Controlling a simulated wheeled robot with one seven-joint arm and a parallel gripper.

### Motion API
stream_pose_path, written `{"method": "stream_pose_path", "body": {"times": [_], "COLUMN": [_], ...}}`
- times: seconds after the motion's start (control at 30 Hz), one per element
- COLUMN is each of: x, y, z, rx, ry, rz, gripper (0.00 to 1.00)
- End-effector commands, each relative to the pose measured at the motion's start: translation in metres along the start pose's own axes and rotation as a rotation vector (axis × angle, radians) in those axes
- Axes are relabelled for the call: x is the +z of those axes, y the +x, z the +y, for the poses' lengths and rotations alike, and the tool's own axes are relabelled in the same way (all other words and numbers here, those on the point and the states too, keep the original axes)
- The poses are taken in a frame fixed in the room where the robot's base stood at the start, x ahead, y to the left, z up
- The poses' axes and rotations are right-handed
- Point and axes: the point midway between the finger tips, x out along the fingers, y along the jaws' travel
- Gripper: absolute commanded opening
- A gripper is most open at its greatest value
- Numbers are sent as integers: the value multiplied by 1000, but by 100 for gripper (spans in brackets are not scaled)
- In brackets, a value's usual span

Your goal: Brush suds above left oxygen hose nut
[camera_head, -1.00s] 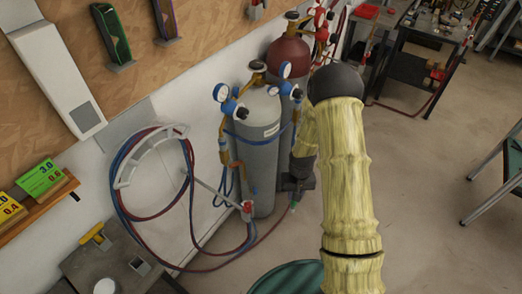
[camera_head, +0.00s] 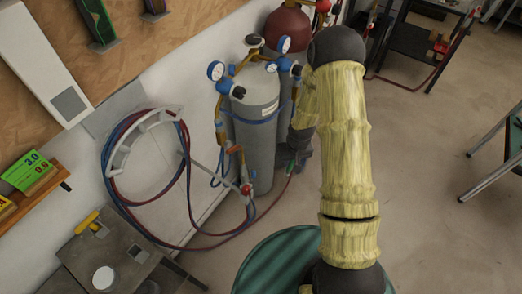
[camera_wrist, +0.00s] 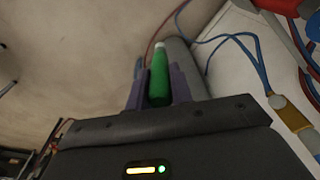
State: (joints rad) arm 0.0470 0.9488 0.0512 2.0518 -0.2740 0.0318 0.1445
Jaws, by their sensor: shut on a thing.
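My gripper (camera_wrist: 158,88) is shut on a green-handled brush (camera_wrist: 159,75) with a pale tip, which points away from the wrist. In the head view the green handle (camera_head: 290,168) shows small, low beside the grey cylinder (camera_head: 254,135). The grey cylinder carries gauges (camera_head: 216,71) and blue-knobbed regulators. Brass fittings with a blue hose run down its left side; a brass fitting (camera_wrist: 289,112) with a blue hose shows at the right of the wrist view, apart from the brush. I cannot tell which nut is the left oxygen hose nut. No suds are discernible.
A maroon cylinder (camera_head: 287,28) stands behind the grey one. Red and blue hoses hang on a wall reel (camera_head: 122,160) at left. A dark bench (camera_head: 85,258) is at lower left and a green round top (camera_head: 262,262) at the bottom. Floor to the right is mostly clear.

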Motion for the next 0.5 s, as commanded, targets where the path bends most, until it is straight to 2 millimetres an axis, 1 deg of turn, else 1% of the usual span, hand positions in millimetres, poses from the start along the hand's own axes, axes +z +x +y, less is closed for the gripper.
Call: {"method": "stream_pose_path", "body": {"times": [0.1, 0.27, 0.37, 0.47, 0.5], "x": [-7, -18, -23, -25, -25], "y": [3, -2, -10, -24, -32], "z": [-7, -25, -42, -65, -74], "rx": [-39, -123, -195, -286, -325], "ry": [-102, -248, -339, -429, -461], "rz": [117, 304, 429, 558, 607], "gripper": [0, 0, 0, 0, 0]}}
